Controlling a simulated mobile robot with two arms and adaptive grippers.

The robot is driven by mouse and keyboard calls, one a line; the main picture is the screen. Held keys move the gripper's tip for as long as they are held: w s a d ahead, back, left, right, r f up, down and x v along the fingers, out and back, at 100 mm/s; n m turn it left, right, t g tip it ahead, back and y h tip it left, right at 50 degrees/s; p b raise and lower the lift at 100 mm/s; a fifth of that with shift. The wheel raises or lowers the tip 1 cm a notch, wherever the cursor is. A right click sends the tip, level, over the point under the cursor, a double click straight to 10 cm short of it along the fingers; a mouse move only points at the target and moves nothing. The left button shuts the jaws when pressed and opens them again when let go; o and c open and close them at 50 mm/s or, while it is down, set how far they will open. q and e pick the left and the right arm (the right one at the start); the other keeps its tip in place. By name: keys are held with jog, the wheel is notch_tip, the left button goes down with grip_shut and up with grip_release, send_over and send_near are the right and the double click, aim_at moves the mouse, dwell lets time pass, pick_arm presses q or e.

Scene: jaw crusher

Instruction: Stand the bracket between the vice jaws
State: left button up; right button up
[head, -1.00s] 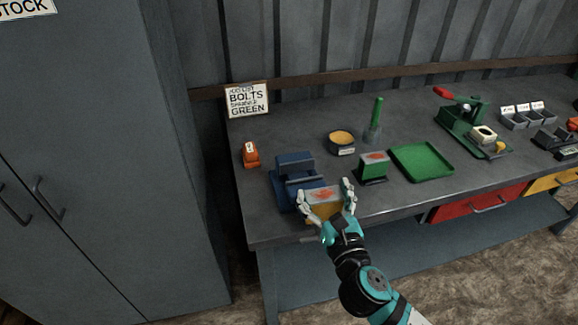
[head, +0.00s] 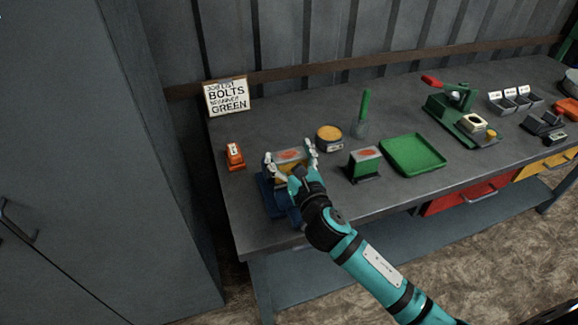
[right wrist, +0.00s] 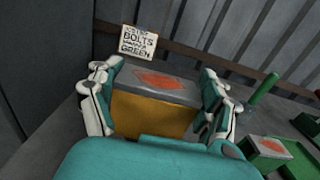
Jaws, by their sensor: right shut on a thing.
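The bracket, a yellow block with a grey top and a red-orange patch (head: 289,154), is held in my right gripper (head: 292,158). It also fills the middle of the right wrist view (right wrist: 152,108), with a gripper finger on each side. The blue vice (head: 268,198) is on the left part of the bench, under and just in front of the gripper. The gripper and bracket hide much of the vice and its jaws, so I cannot tell whether the bracket is between them or above them. My left gripper is not in view.
A green block with a red-patched top (head: 365,163) stands right of the vice, beside a green tray (head: 418,160). A round tin (head: 329,139) and a green post (head: 363,112) are behind. An orange item (head: 234,156) sits to the left. A sign (head: 228,96) leans at the back.

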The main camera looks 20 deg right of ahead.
aim_at(290, 167)
notch_tip(290, 167, down, 3)
jog(key=shift+r+b, duration=0.15)
jog(key=shift+b, duration=0.15)
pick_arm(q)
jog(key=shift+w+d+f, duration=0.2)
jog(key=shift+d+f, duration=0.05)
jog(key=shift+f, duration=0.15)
pick_arm(e)
jog(key=o, duration=1.6)
jog(key=shift+f, duration=0.2)
jog(key=shift+o, duration=0.2)
jog(key=shift+r, duration=0.15)
jog(key=shift+s, duration=0.4)
pick_arm(q)
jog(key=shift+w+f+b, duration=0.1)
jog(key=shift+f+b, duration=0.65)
jog(key=shift+b, duration=0.05)
pick_arm(e)
jog(key=s, duration=1.1)
jog(key=shift+s+d, duration=0.15)
jog(key=shift+d, duration=0.1)
